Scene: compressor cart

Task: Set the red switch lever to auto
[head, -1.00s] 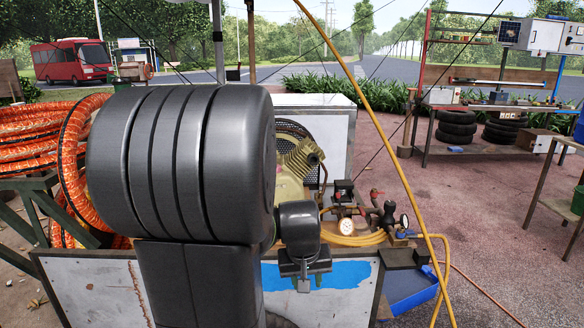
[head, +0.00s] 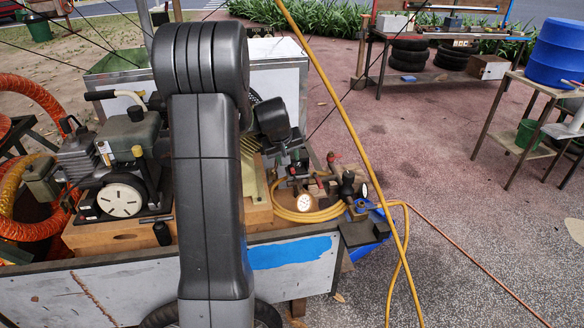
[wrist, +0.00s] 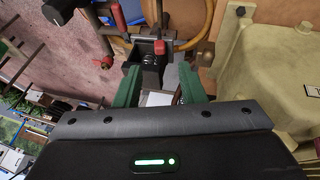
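In the wrist view, a dark switch box (wrist: 153,70) stands just beyond my fingertips, with a small red lever (wrist: 159,47) on it. My gripper (wrist: 160,88) is open, its two green fingers apart on either side of a pale patch, with nothing held. The fingers point toward the box; I cannot tell whether they touch it. In the head view the dark switch box (head: 298,168) sits behind the yellow hose coil, just beyond my wrist. The lever's setting and any auto marking cannot be read.
A red-handled valve (wrist: 118,15) and a red knob (wrist: 107,62) lie left of the box. A round gauge (head: 304,202) and coiled yellow hose (head: 300,214) are close by. A slanting yellow hose (head: 345,112) crosses in front. A beige housing (wrist: 268,70) stands right in the wrist view.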

